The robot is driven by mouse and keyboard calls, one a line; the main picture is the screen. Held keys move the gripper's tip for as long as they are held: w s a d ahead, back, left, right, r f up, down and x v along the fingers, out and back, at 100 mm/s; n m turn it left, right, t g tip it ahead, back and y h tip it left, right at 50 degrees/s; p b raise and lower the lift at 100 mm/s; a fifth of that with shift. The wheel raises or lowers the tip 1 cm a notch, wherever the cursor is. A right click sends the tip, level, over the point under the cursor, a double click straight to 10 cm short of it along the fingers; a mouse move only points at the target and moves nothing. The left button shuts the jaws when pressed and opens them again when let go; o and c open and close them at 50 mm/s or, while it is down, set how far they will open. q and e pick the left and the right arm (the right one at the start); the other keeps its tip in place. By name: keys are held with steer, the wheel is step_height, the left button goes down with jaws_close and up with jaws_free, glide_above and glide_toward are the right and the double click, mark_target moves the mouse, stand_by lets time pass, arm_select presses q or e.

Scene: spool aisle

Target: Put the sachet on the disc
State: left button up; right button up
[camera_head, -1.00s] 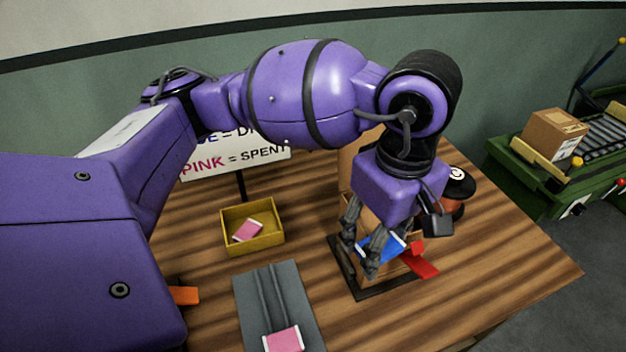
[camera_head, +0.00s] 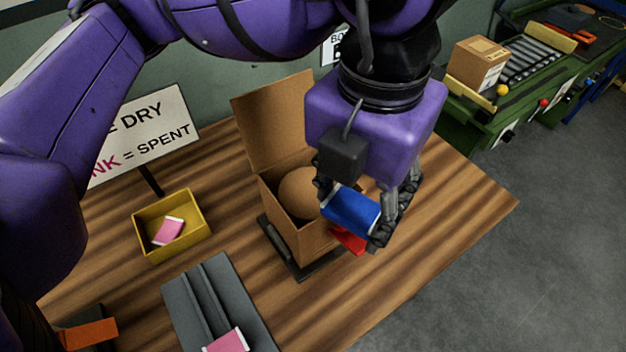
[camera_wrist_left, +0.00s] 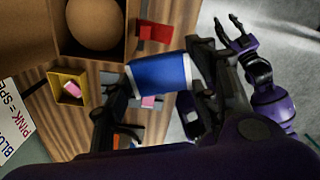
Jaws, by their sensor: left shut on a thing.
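My left gripper (camera_head: 350,212) is shut on a blue sachet (camera_head: 352,209) with white edges, held tilted above the table at the front right of an open cardboard box (camera_head: 300,240). The sachet also shows in the left wrist view (camera_wrist_left: 160,73), between my fingers. A brown round face, apparently the disc (camera_head: 298,188), lies inside the box. It also shows in the left wrist view (camera_wrist_left: 95,22); the sachet is beside it, not over it. In the head view the gripper hides part of the box's right side. My right gripper (camera_wrist_left: 229,30) is open and empty in the left wrist view.
A yellow tray (camera_head: 150,250) holds a pink sachet (camera_head: 168,231). A grey grooved holder (camera_head: 180,310) bears another pink sachet (camera_head: 226,342). A red piece (camera_head: 348,240) is at the box's front. The box's raised lid (camera_head: 270,110) stands behind. The table's right side is clear.

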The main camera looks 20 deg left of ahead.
mark_target(310, 191)
arm_select(q)
steer(key=w+a+f, duration=0.2)
steer(key=w, duration=0.1)
steer(key=w+a+f, duration=0.5)
steer(key=a, duration=0.1)
steer(key=shift+w+f, duration=0.25)
steer(key=shift+w, duration=0.15)
steer(key=shift+w+a+f, duration=0.2)
steer(key=shift+w+f, duration=0.1)
steer(key=shift+f, duration=0.2)
steer(key=f, duration=0.2)
steer(key=w+f, duration=0.1)
steer(key=shift+a+f+b, duration=0.3)
steer(key=shift+a, duration=0.1)
steer(key=shift+f, duration=0.4)
steer(key=shift+f, duration=0.2)
steer(key=o, duration=0.8)
steer(key=shift+c, duration=0.2)
